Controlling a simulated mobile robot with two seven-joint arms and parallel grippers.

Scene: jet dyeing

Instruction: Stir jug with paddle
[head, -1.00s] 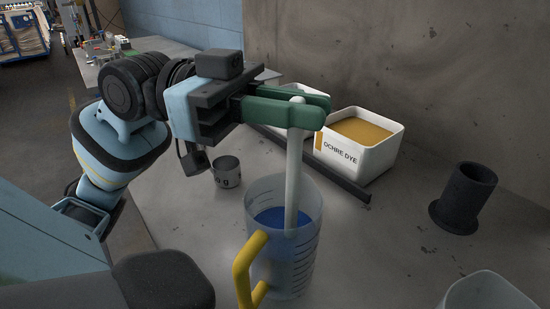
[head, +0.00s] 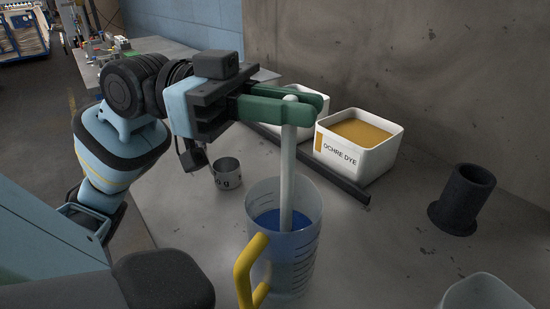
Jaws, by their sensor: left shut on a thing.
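The jug (head: 298,262) is clear with a yellow handle and holds blue liquid. It stands on the table at the lower middle. The paddle (head: 288,165) is a pale upright rod. Its lower end goes down into the blue liquid and is hidden there. My left gripper (head: 300,108), with green fingers, is shut on the top of the paddle above the jug. My right gripper is not in view.
A white tub of ochre dye (head: 377,161) stands behind the jug, with another white tub (head: 313,100) partly behind my gripper. A dark bar (head: 345,182) lies before them. A small metal cup (head: 227,173), a dark flanged cylinder (head: 462,199) and a white container (head: 483,292) stand around.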

